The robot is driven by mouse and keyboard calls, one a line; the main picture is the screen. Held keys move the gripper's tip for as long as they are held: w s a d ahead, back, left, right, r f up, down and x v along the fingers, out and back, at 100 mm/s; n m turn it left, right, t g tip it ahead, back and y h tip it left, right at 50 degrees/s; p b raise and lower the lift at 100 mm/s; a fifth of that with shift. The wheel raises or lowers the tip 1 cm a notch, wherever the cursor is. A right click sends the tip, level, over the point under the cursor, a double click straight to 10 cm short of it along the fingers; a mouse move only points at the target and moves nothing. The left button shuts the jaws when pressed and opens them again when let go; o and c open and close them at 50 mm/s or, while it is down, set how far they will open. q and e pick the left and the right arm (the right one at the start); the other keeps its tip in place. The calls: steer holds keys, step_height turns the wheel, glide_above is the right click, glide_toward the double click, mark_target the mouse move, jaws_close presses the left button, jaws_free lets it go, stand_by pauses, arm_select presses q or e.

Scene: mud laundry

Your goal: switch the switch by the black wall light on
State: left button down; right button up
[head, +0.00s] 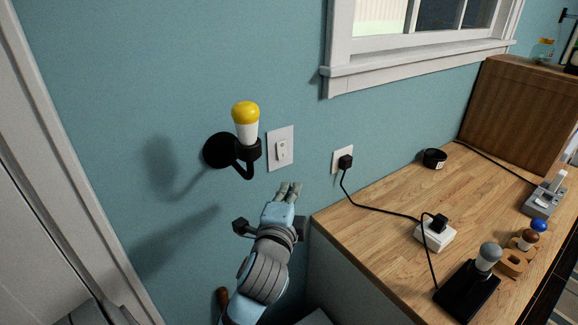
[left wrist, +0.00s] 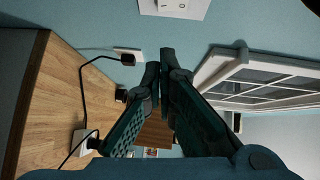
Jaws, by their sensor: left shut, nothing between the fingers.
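A black wall light (head: 220,151) with a yellow-topped white bulb (head: 246,122) is fixed to the blue wall in the head view. Just right of it is a white switch plate with a rocker switch (head: 282,149). The plate also shows at the top edge of the left wrist view (left wrist: 180,7), partly cut off. My left gripper (head: 290,187) is shut and empty, with its fingertips just below the switch plate. In the left wrist view its fingers (left wrist: 162,62) meet at the tips, apart from the plate. My right gripper is not in view.
A wall outlet (head: 343,160) with a black plug sits right of the switch. Its cord runs to a white adapter (head: 435,233) on the wooden counter (head: 375,222). Several small items stand on the counter's right side. A window (head: 420,55) is above. The wall left of the light is clear.

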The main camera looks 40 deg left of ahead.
mark_target(282, 150)
arm_select(q)
steer(key=s+a+p+x, duration=0.1)
steer(key=a+x, duration=0.1)
steer(key=x, duration=1.1)
steer(key=shift+s+a+f, duration=0.15)
steer(key=shift+a+f, duration=0.1)
